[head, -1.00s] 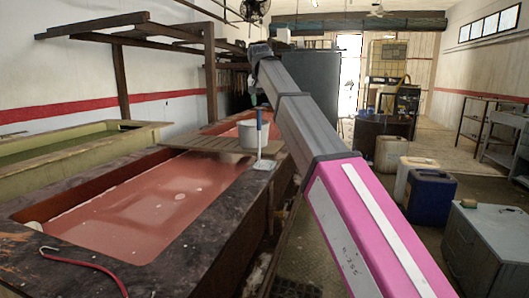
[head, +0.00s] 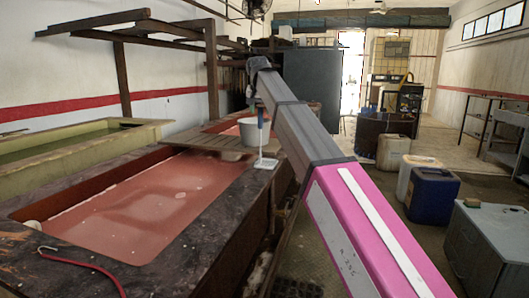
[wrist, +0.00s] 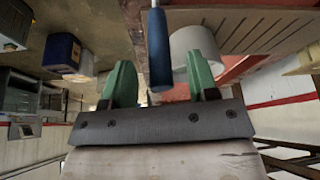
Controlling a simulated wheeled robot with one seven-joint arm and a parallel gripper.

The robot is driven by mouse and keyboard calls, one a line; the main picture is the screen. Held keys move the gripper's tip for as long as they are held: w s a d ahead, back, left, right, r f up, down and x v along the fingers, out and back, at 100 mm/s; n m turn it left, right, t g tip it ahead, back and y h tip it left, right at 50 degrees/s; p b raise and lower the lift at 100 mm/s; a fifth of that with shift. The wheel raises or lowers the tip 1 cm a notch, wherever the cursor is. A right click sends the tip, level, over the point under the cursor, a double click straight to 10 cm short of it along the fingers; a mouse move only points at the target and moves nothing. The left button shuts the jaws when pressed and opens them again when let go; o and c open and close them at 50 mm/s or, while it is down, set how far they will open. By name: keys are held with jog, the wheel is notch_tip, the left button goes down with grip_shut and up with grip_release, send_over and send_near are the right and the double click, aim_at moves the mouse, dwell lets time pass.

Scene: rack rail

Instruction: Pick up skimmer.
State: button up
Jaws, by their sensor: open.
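The skimmer (head: 265,162) has a blue handle and a white shaft ending in a flat white head. It stands upright, its head on the dark rim at the right of the red vat. My gripper (wrist: 162,78) has two green fingers, spread apart and empty. In the wrist view the blue handle (wrist: 158,48) shows between the fingers' directions, ahead of the tips or level with them; I cannot tell which. In the head view my gripper (head: 251,98) is beside the top of the handle, partly hidden by my arm.
The red vat (head: 205,215) has a dark stone rim. A white bucket (head: 248,132) stands on wooden slats (head: 200,143) right behind the skimmer. A red hose (head: 85,262) lies on the near rim. Jerrycans (head: 432,195) and a grey cabinet (head: 490,245) stand on the floor at right.

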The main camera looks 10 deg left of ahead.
jog(key=shift+x, duration=1.25)
grip_shut()
jog(key=shift+r, duration=0.1)
